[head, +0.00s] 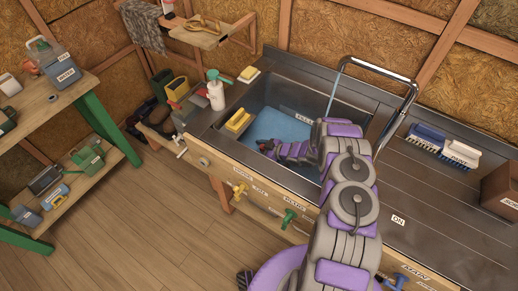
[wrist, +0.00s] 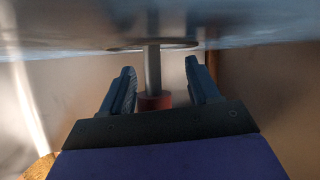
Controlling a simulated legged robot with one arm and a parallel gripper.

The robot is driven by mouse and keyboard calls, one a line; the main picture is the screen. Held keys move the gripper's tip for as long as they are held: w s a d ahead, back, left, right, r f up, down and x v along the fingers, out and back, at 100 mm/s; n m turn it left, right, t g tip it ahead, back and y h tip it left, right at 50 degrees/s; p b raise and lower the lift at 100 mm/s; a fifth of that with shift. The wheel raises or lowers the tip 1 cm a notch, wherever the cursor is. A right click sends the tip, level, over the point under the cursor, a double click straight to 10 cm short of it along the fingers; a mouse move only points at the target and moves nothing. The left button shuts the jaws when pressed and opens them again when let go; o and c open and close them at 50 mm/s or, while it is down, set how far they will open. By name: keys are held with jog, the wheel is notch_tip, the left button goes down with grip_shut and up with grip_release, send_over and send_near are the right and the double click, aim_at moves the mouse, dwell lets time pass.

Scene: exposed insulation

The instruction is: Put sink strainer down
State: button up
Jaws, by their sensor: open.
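My purple and grey arm reaches over the front rim of the metal sink (head: 259,93), which holds blue water (head: 275,127). In the head view my gripper (head: 266,147) is low inside the sink near its front wall, partly hidden by the rim. In the wrist view my gripper (wrist: 160,78) is open, with a finger on each side of a thin grey stem. The stem has a reddish end and meets a flat round edge; this appears to be the sink strainer (wrist: 153,68). Gaps show between the stem and both fingers. The strainer cannot be made out in the head view.
A curved faucet (head: 385,68) arches over the sink's right side. Brushes (head: 444,145) lie on the right counter. Valves (head: 289,217) line the front, and a shelf (head: 98,107) stands left.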

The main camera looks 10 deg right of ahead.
jog(key=shift+d, duration=0.1)
jog(key=p+v, duration=0.1)
jog(key=v, duration=0.6)
jog(key=shift+d+r+p, duration=0.2)
jog(key=shift+d+p, duration=0.1)
jog(key=shift+p, duration=0.1)
jog(key=w+d+r+m+h, duration=0.1)
jog(key=w+d+r+h, duration=0.3)
jog(key=r, duration=0.3)
jog(key=w+d+r+m+h, duration=0.2)
jog(key=d+r+h, duration=0.2)
jog(key=d+r, duration=0.25)
jog(key=s+d+r+m+g+h, duration=0.1)
jog(key=s+d+r+m+h, duration=0.2)
jog(key=r, duration=0.5)
jog(key=s+r+m+g+h, duration=0.1)
jog(key=s+r+h, duration=0.1)
jog(key=s+r, duration=0.5)
jog(key=s+a+r+m+g, duration=0.4)
jog(key=s+r, duration=0.5)
jog(key=s, duration=0.5)
jog(key=s+a+r+g+y, duration=0.1)
jog(key=s+a+r+g, duration=0.1)
jog(key=s+a, duration=0.5)
jog(key=s+a+r+g+y, duration=0.2)
jog(key=s+a, duration=0.6)
jog(key=s, duration=1.2)
